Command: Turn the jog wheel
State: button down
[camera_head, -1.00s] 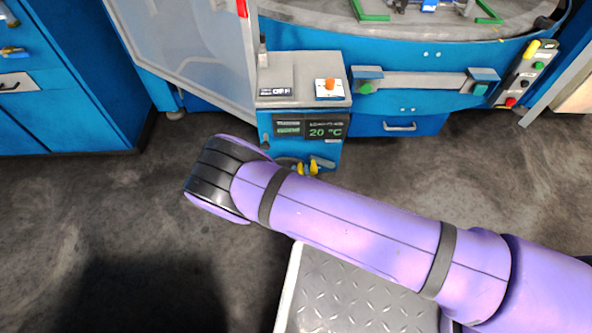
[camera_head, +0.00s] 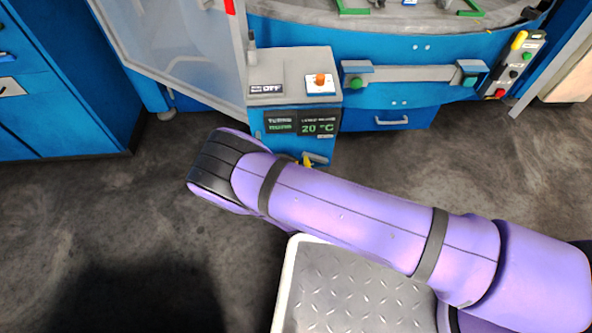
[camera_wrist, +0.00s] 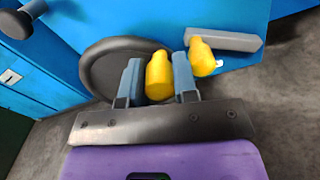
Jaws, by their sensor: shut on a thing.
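The jog wheel (camera_wrist: 103,72) is a dark round disc on the blue machine front in the wrist view. My gripper (camera_wrist: 157,62) is in front of it, its two blue-grey fingers closed on the sides of a yellow handle (camera_wrist: 159,78). The handle stands in front of the wheel's right part; where it joins the wheel is hidden. In the head view my purple arm covers the gripper and the wheel.
A second yellow knob (camera_wrist: 202,58) stands close right of my fingers, beside a grey bar (camera_wrist: 225,40). A dark round knob (camera_wrist: 12,23) is at upper left. Above my arm, the control box (camera_head: 293,100) shows 20 °C. A metal tread plate (camera_head: 345,290) lies below the arm.

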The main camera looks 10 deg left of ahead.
jog(key=c, duration=0.9)
grip_release()
jog(key=shift+d, duration=0.1)
